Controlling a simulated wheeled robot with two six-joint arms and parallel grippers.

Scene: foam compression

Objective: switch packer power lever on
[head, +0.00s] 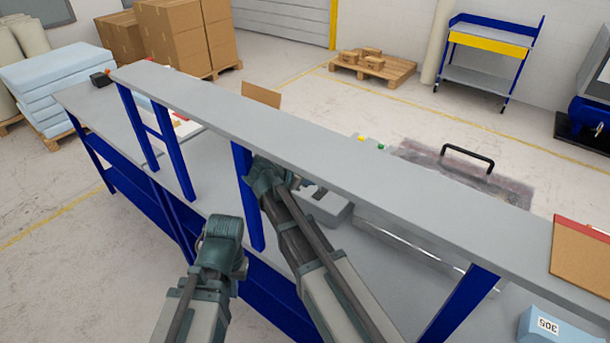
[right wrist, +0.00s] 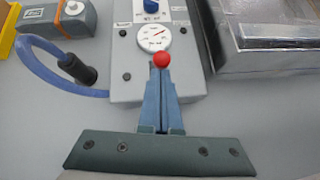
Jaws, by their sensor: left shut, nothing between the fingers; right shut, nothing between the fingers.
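The packer's grey control box (right wrist: 125,50) has a round white gauge and a blue knob in the right wrist view. In the head view the grey box (head: 325,205) sits under the shelf, and my right gripper is hidden behind my arm and the shelf. My left gripper (head: 218,245) is shut and empty, in front of the bench.
A long grey shelf (head: 300,140) on blue posts (head: 247,200) spans the bench above the work surface. The packer's clear lid has a black handle (head: 468,155). A blue hose (right wrist: 60,80) and black plug lie left of the control box. A metal-edged unit (right wrist: 265,50) stands right of it.

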